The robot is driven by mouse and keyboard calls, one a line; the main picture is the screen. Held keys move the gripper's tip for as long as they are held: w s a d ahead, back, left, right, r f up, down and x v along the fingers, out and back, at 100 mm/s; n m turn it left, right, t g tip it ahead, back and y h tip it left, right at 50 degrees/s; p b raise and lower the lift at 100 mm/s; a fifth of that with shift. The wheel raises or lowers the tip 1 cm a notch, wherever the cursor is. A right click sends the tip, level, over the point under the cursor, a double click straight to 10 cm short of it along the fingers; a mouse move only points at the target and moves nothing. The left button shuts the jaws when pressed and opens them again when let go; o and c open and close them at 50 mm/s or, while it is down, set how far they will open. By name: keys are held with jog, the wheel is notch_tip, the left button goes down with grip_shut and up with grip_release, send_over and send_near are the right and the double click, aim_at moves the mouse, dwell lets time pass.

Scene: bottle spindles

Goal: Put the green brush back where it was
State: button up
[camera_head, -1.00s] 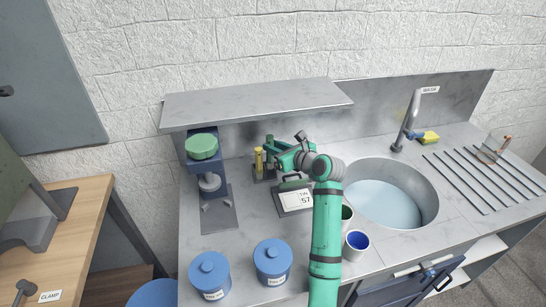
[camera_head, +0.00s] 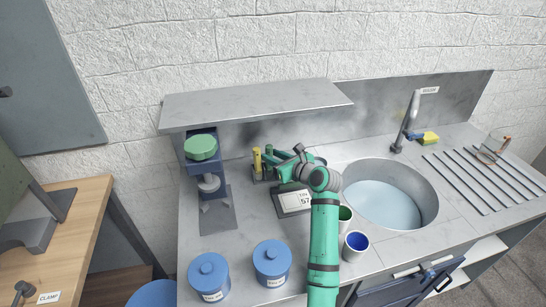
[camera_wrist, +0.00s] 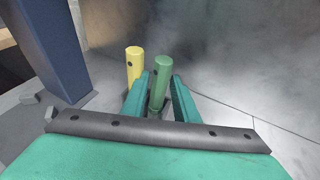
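The green brush (camera_head: 268,151) stands upright beside the yellow-handled brush (camera_head: 257,158), in a small dark holder (camera_head: 258,177) under the shelf. In the wrist view the green handle (camera_wrist: 160,82) rises between my two fingers, with the yellow handle (camera_wrist: 134,65) to its left. My gripper (camera_head: 275,163) is open around the green handle. A gap shows between the handle and the right finger; the left finger is very close to it.
A grey shelf (camera_head: 255,103) overhangs the back of the counter. A blue machine with a green top (camera_head: 201,147) stands left of the holder. A framed sign (camera_head: 293,201) is below my arm. The sink (camera_head: 385,205) and two cups are to the right.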

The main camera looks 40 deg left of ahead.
jog(key=shift+r, duration=0.1)
jog(key=shift+d+r, duration=0.1)
jog(key=shift+d, duration=0.1)
jog(key=v, duration=1.1)
jog(key=shift+d, duration=0.3)
jog(key=shift+s+r, duration=0.1)
jog(key=shift+s, duration=0.05)
